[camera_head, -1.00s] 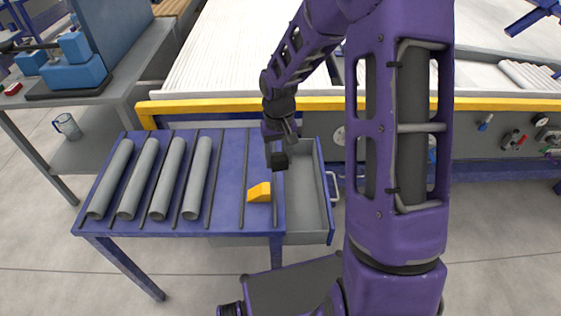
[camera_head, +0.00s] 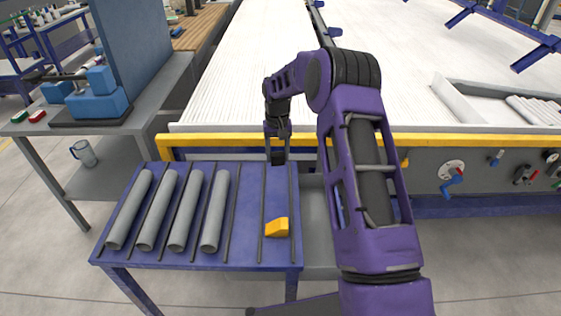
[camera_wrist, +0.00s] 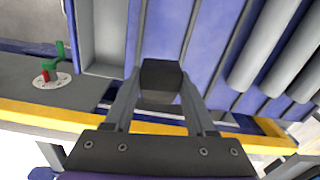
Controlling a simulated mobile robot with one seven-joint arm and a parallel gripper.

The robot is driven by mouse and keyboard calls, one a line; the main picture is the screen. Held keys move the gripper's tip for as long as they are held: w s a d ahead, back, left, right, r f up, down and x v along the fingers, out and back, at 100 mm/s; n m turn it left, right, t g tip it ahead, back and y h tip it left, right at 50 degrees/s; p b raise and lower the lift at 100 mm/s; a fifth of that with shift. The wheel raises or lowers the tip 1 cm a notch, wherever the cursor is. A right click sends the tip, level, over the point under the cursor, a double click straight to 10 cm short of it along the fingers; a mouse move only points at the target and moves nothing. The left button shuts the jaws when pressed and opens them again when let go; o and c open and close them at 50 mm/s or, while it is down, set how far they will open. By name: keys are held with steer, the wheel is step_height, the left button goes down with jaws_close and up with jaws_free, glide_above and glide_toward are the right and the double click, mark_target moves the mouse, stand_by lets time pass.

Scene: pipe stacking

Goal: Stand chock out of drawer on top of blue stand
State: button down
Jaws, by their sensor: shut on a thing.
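My gripper (camera_head: 277,150) is at the back right corner of the blue stand (camera_head: 248,225), pointing down. It is shut on a dark block-shaped chock (camera_wrist: 160,80), which shows between the two fingers in the wrist view. In the head view the chock (camera_head: 277,158) is small and dark, at or just above the stand's back edge; I cannot tell if it touches. A yellow chock (camera_head: 277,228) rests on the stand's front right part. The open grey drawer (camera_head: 314,225) is right of the stand, partly hidden by my arm; it also shows in the wrist view (camera_wrist: 101,35).
Several grey pipes (camera_head: 213,212) lie on the left of the stand between dark rails. A yellow-edged conveyor (camera_head: 230,140) runs behind it. A grey bench (camera_head: 110,120) with a blue device stands at the left. Panel knobs (camera_head: 452,175) are at the right.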

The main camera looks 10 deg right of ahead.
steer(key=shift+w, duration=0.35)
steer(key=shift+f, duration=0.2)
steer(key=shift+f+b, duration=3)
steer(key=shift+f, duration=2.15)
steer(key=shift+c, duration=0.7)
jaws_free()
steer(key=shift+r, duration=0.1)
